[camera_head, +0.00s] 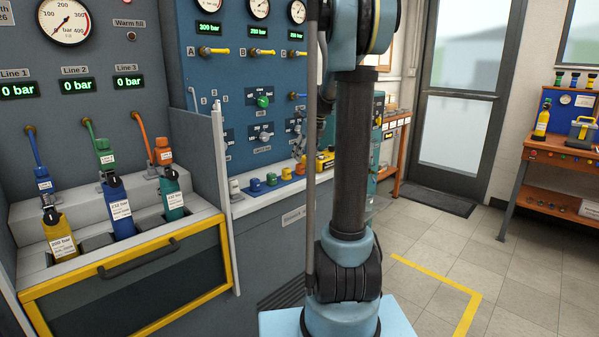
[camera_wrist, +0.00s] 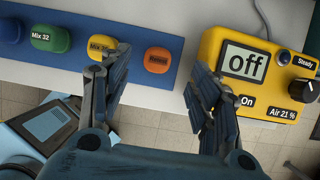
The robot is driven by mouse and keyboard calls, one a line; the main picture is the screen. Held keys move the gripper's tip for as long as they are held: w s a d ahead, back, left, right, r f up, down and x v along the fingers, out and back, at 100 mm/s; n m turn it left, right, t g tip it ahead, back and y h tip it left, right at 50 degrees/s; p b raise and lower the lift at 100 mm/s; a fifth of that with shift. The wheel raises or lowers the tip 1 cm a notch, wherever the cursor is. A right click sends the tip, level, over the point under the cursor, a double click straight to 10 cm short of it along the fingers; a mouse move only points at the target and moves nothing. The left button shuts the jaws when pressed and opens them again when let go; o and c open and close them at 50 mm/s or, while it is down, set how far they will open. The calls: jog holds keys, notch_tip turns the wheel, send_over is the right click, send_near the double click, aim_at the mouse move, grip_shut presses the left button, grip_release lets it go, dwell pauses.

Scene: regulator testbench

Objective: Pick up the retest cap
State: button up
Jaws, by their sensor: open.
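An orange cap (camera_wrist: 158,60) with a small label, too blurred to read, sits at the right end of a blue strip in the wrist view; it looks like the retest cap. In the head view, an orange cap (camera_head: 299,169) is at the far end of the row beside my arm. My gripper (camera_wrist: 154,72) is open and empty. Its two fingers show on either side of the orange cap, which appears between the fingertips. I cannot tell the height of the fingers above it. The left finger overlaps part of the yellow cap (camera_wrist: 101,45).
A green Mix 32 cap (camera_wrist: 50,38) and a blue cap (camera_wrist: 10,31) share the blue strip (camera_wrist: 128,50). A yellow analyser (camera_wrist: 278,85) reading "off" stands close beside the right finger. Cylinders (camera_head: 118,208) stand in the fill station at left.

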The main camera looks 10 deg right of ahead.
aim_at(300, 164)
jog(key=shift+x, duration=3.45)
jog(key=shift+s, duration=0.15)
jog(key=c, duration=1.1)
